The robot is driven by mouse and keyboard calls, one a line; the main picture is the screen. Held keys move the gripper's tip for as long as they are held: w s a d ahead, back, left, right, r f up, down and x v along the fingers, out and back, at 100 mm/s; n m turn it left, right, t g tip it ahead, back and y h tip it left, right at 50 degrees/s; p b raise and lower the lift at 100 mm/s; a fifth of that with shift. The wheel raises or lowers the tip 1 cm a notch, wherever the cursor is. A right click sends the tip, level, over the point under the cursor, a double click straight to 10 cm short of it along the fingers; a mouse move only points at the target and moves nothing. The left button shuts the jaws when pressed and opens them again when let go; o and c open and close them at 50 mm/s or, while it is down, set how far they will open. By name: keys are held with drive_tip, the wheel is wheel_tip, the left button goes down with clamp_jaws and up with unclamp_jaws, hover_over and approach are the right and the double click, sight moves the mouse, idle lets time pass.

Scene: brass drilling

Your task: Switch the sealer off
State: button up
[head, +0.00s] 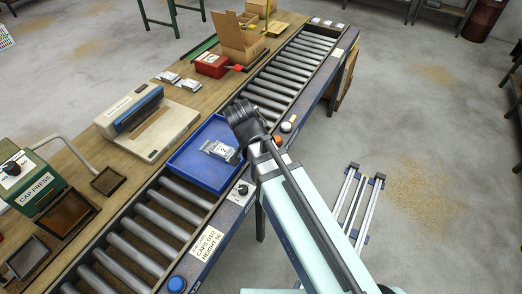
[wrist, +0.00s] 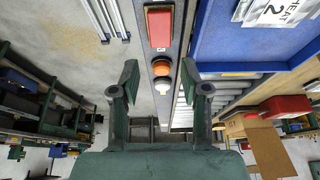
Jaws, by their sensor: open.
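The likely sealer is a cream and blue machine (head: 148,122) on the wooden bench, at the left in the head view. I cannot read its label or see a switch on it. My gripper (head: 238,112) is over the conveyor's near side, just beyond the blue tray. In the wrist view my gripper (wrist: 160,84) is open and empty, its two fingers apart. Between and beyond them on the side rail are a red rectangular part (wrist: 160,28), an orange round button (wrist: 162,68) and a small pale part. I cannot tell which, if any, belongs to the sealer.
A blue tray (head: 189,176) with labelled packets sits on the roller conveyor (head: 150,236). The rail carries a black knob (head: 242,189) and a blue button (head: 177,284). A green cap press (head: 32,182), red box (head: 211,64) and cardboard box (head: 238,42) stand on the bench.

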drive_tip(key=shift+v, duration=1.35)
drive_tip(key=s+d+f+n+g+y, duration=0.1)
drive_tip(key=s+d+f+n+g, duration=0.15)
drive_tip(key=d+f, duration=0.85)
drive_tip(key=s+d+f+n+g+y, duration=0.1)
drive_tip(key=s+d+f+n+g, duration=0.15)
drive_tip(key=d+f, duration=0.85)
drive_tip(key=s+a+f+g, duration=0.1)
drive_tip(key=s+f+g, duration=0.2)
drive_tip(key=s+f, duration=0.7)
drive_tip(key=s+a+f+g, duration=0.1)
drive_tip(key=s+f+g, duration=0.1)
drive_tip(key=s+f, duration=0.9)
drive_tip(key=s, duration=0.8)
drive_tip(key=shift+s+a+f+n+g, duration=0.2)
drive_tip(key=shift+s+a+n+g, duration=0.1)
drive_tip(key=shift+s+g, duration=0.1)
